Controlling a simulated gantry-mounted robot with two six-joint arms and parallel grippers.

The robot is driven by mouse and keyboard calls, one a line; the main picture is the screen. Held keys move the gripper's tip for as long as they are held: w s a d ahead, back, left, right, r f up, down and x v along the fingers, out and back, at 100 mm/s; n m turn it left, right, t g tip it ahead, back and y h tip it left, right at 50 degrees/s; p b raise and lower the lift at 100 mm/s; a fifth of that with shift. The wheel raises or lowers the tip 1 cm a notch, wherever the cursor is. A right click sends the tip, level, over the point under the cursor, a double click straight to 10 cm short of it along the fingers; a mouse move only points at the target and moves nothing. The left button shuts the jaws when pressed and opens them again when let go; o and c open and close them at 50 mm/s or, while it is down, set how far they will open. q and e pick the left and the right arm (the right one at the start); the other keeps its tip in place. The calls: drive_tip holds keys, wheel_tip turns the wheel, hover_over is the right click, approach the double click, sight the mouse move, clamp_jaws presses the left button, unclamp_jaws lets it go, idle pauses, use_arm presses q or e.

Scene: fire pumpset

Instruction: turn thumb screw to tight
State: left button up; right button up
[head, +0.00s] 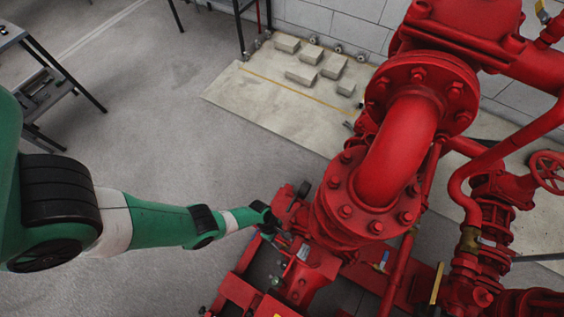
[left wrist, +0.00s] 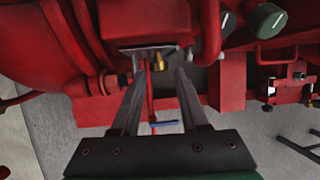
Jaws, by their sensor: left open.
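My left gripper (head: 270,222) reaches in from the left to the side of the red pump (head: 345,192) in the head view. In the left wrist view the left gripper (left wrist: 160,70) is open, its two grey fingers pointing at the red housing. A small brass-coloured fitting (left wrist: 158,61), which may be the thumb screw, shows between the fingertips below a grey plate (left wrist: 150,48). I see a gap on both sides of it; whether a finger touches it I cannot tell. In the head view the fitting is not discernible. My right gripper is not in view.
Two dark round knobs, one with a green face (left wrist: 266,20), sit right of the fingers. A red bracket with small valves (left wrist: 290,88) is further right. Red pipes (head: 400,150) rise beside the arm.

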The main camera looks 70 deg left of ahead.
sight(286, 246)
use_arm(q)
drive_tip(key=shift+b+x, duration=0.5)
drive_tip(key=shift+x, duration=0.6)
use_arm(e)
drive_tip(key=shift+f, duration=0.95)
use_arm(q)
drive_tip(key=shift+w, duration=0.1)
clamp_jaws()
